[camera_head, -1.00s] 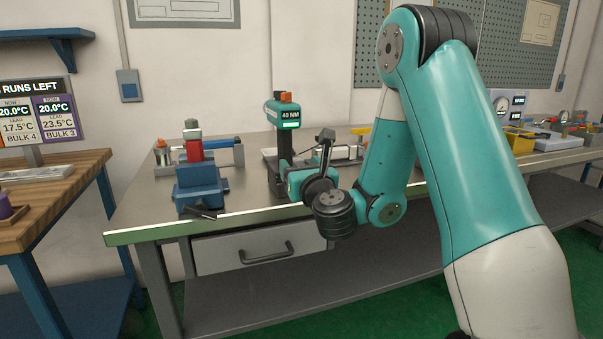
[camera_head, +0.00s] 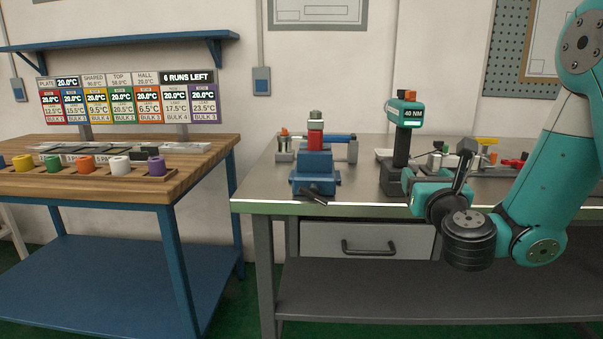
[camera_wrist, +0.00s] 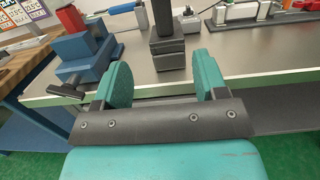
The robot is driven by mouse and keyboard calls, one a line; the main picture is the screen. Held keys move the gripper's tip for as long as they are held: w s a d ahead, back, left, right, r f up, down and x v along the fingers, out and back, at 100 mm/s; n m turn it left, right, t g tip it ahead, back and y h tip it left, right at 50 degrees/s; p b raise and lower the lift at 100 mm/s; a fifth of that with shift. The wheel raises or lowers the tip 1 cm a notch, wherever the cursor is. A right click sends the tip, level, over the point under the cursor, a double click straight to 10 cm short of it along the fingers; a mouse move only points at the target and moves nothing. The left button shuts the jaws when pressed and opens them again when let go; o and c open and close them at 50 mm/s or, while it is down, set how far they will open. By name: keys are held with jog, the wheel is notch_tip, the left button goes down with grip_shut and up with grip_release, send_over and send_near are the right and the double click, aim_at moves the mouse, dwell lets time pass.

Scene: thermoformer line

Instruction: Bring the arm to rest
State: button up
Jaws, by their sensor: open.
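My gripper (camera_wrist: 158,82) shows in the wrist view with its two teal fingers apart and nothing between them. It points over the front edge of the metal workbench (camera_wrist: 240,60). In the head view my teal arm comes in from the right, bent down at the elbow, with the wrist in front of the bench edge. The gripper's fingers are mostly hidden there behind the wrist. A dark post with a teal head reading 40 NM (camera_head: 404,115) stands just beyond the wrist.
A blue vise (camera_head: 315,175) with a red block stands on the bench left of my wrist. A drawer (camera_head: 365,240) is below the bench top. A wooden table (camera_head: 190,165) with coloured spools and a temperature board (camera_head: 130,98) stands at left, across a gap.

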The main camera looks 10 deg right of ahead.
jog(key=a+r+n+y, duration=0.2)
jog(key=a+n+y, duration=0.7)
jog(key=a+n, duration=0.25)
jog(key=s+a+f+n+g+y, duration=0.25)
jog(key=s+a+n+g, duration=0.4)
jog(key=n, duration=0.45)
jog(key=s+a+f+n+g+y, duration=0.1)
jog(key=s+a+n+g+y, duration=0.45)
jog(key=n, duration=0.55)
jog(key=s+d+f+n+g+h+p, duration=0.1)
jog(key=s+d+f+n+g+h, duration=0.15)
jog(key=s+n+g+h, duration=0.85)
jog(key=s+r+n+t+y+p, duration=0.1)
jog(key=s+r+t+y+p, duration=0.2)
jog(key=r+p, duration=1.2)
jog(key=shift+s+d+t, duration=0.3)
jog(key=shift+s+t, duration=0.1)
jog(key=shift+t, duration=0.3)
